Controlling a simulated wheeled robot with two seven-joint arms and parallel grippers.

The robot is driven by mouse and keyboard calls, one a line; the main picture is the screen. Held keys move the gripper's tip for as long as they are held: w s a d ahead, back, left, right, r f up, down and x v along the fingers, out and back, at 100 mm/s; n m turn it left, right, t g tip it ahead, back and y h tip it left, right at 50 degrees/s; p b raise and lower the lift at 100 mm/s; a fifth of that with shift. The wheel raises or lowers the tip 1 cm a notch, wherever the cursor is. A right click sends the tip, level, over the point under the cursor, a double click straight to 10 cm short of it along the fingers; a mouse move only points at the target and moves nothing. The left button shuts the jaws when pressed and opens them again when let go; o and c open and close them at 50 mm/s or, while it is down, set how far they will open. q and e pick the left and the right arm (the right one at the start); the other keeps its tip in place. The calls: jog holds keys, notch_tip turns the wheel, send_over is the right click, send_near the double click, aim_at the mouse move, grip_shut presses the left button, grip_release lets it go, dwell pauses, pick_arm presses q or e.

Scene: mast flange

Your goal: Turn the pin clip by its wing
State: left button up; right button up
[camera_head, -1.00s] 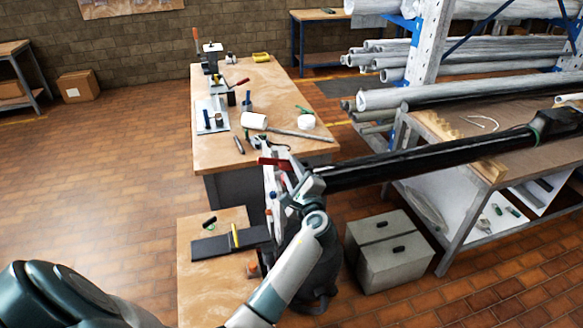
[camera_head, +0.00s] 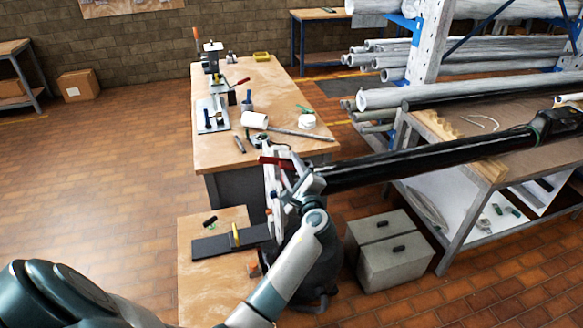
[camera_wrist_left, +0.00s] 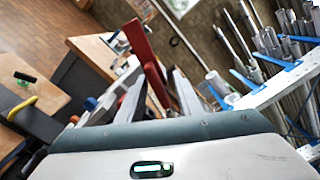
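The pin clip shows its red wing (camera_head: 275,162) beside the near end of the black mast (camera_head: 420,158). The wing also shows as a long red bar in the left wrist view (camera_wrist_left: 142,50). My left gripper (camera_head: 305,183) is at the mast end, just below and right of the wing. In the left wrist view its two grey fingers (camera_wrist_left: 158,90) stand apart, with red parts showing between and beyond them. I cannot tell whether either finger touches the wing. The clip's pin is hidden. My right gripper is not in view.
A wooden workbench (camera_head: 270,88) with tools stands behind. A low wooden table (camera_head: 210,285) with a dark bar (camera_head: 212,246) is in front. Grey boxes (camera_head: 390,262) stand on the floor below the mast. A pipe rack (camera_head: 425,45) fills the back right.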

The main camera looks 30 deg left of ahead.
pick_arm(q)
jog(key=shift+d, duration=0.15)
jog(key=shift+s+d+f, duration=0.1)
jog(key=shift+s+d, duration=0.15)
jog(key=shift+d, duration=0.1)
jog(key=shift+v, duration=2.15)
